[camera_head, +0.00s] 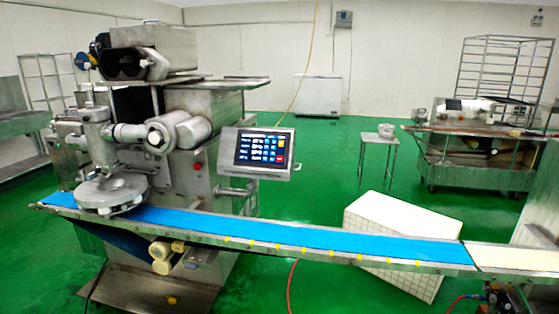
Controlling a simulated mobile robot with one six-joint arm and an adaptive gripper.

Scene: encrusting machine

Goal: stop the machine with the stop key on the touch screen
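The touch screen (240,150) is lit, in a grey tilted housing on the right side of the encrusting machine (180,110). It shows rows of small blue keys with white marks. A red key (280,158) sits at the lower right of the screen; its label is too small to read. A separate red button (196,166) is on the machine body, left of the screen. My gripper is not in view. Nothing covers the screen.
A blue conveyor belt (300,238) runs across the front, below the screen. A white crate (390,230) stands on the green floor behind it. A small stand (378,138) and another machine (480,150) are at the right. Green floor is open behind the screen.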

